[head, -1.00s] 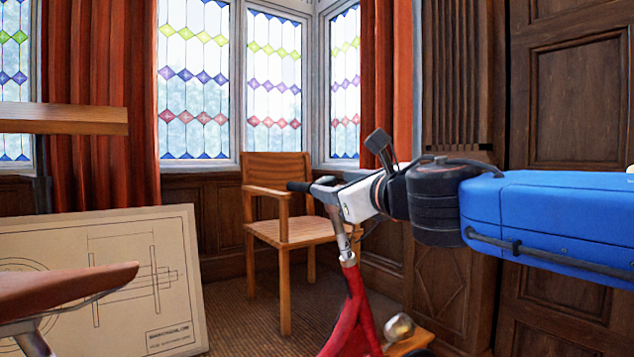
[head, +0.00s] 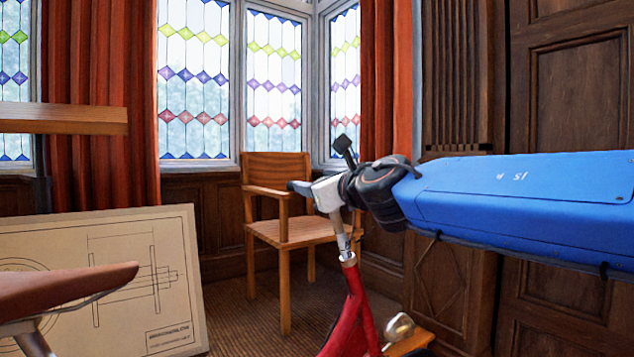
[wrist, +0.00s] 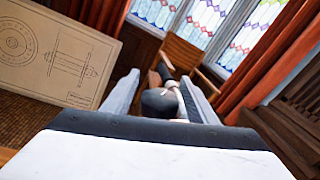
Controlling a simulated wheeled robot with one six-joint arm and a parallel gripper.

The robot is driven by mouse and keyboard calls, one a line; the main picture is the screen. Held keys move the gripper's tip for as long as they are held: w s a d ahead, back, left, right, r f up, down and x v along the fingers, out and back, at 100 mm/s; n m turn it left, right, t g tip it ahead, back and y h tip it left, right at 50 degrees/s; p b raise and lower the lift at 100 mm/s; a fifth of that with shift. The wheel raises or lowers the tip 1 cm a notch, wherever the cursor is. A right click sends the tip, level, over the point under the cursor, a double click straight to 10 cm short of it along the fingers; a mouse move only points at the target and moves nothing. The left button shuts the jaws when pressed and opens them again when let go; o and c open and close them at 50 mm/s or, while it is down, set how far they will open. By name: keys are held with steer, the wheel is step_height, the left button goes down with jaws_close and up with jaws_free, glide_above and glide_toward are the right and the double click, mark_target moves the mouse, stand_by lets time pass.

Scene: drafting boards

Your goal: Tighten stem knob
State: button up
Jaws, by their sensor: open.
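A red-framed vehicle (head: 352,310) stands at the lower middle of the head view, with a silver stem (head: 342,238) rising from it. A dark handlebar grip (head: 299,187) shows at the stem's top left. My white gripper (head: 325,192) is at the stem's top and hides most of it. In the wrist view my gripper (wrist: 160,80) is open. A dark rounded part (wrist: 160,103), perhaps the stem knob, lies between its two fingers, with a pale ring beyond. I cannot tell whether the fingers touch it.
A wooden armchair (head: 288,232) stands behind the stem. A framed drawing board (head: 180,300) leans at the left, behind a brown saddle (head: 70,285). A wooden tabletop edge (head: 65,119) juts in at left. Dark panelling (head: 570,90) is at right.

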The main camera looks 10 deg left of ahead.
steer(key=shift+c, duration=0.4)
steer(key=c, duration=1)
steer(key=shift+w+d+r+m+t+h, duration=0.1)
steer(key=shift+d+m+t+h, duration=0.1)
steer(key=shift+m+t+h, duration=0.85)
steer(key=shift+w+d+r+m+t+h, duration=0.15)
steer(key=shift+d+m+t+h, duration=0.5)
steer(key=shift+m+h, duration=1.35)
steer(key=shift+d+r+m+t+h, duration=0.25)
steer(key=shift+m+t+h, duration=0.95)
steer(key=shift+h, duration=1.3)
steer(key=shift+w+d+r+m+t+h, duration=0.1)
steer(key=shift+d+m+t+h, duration=0.4)
steer(key=shift+m+h, duration=1.6)
steer(key=shift+h, duration=0.35)
